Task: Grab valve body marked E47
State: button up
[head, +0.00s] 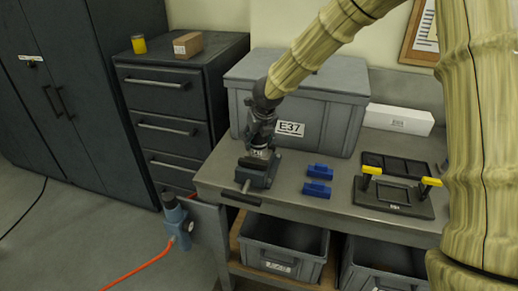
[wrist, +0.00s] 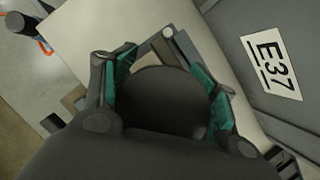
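My gripper (head: 262,135) points down over the grey vise (head: 260,171) at the bench's left end. A small pale marked patch (head: 258,154) shows just under it, too small to read, so I cannot confirm E47. In the wrist view, my gripper's teal finger pads (wrist: 168,92) stand on either side of a dark, rounded thing (wrist: 160,98). It fills most of the gap and may be the valve body. I cannot tell whether the pads press on it. The gripper hides much of it in the head view.
A grey lidded crate (head: 300,110) labelled E37 stands close behind my gripper, and its label shows in the wrist view (wrist: 272,64). A blue tool (head: 176,220) hangs at the left.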

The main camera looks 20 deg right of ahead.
jog(key=c, duration=0.6)
jog(key=shift+r, duration=0.15)
jog(key=shift+c, duration=0.2)
